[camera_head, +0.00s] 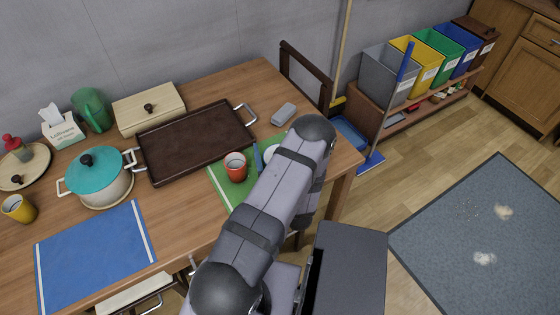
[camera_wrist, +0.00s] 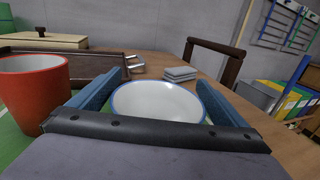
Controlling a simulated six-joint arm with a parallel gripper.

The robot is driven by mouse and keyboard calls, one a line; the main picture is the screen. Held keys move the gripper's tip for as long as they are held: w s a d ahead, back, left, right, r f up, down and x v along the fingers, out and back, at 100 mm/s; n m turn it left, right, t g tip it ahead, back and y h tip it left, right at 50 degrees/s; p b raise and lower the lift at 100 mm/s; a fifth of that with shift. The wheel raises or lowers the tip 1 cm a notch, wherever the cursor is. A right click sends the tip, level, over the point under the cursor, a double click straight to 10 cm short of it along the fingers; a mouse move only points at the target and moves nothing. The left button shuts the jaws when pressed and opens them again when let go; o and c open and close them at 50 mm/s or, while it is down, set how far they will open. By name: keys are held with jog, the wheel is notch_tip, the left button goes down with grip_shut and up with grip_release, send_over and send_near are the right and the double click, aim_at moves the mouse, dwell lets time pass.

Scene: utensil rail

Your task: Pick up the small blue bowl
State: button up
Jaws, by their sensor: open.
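A small white bowl with a blue rim (camera_wrist: 158,102) stands upright on the table in the wrist view. It lies between the two blue fingers of my gripper (camera_wrist: 159,80), which are spread open on its left and right. I cannot tell whether the fingers touch it. The gripper's dark front edge hides the bowl's near lower part. In the head view only a pale sliver of the bowl (camera_head: 269,153) shows beside my arm, which hides the rest.
A red cup (camera_head: 235,167) stands close left of the bowl on a green placemat (camera_head: 219,184); it also shows in the wrist view (camera_wrist: 34,92). A brown tray (camera_head: 196,142) lies behind. A grey item (camera_head: 284,113) lies near the table's far right, by a chair (camera_head: 305,75).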

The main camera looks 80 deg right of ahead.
jog(key=shift+w+d, duration=0.1)
jog(key=c, duration=1.2)
jog(key=shift+r, duration=0.2)
jog(key=shift+r, duration=4.85)
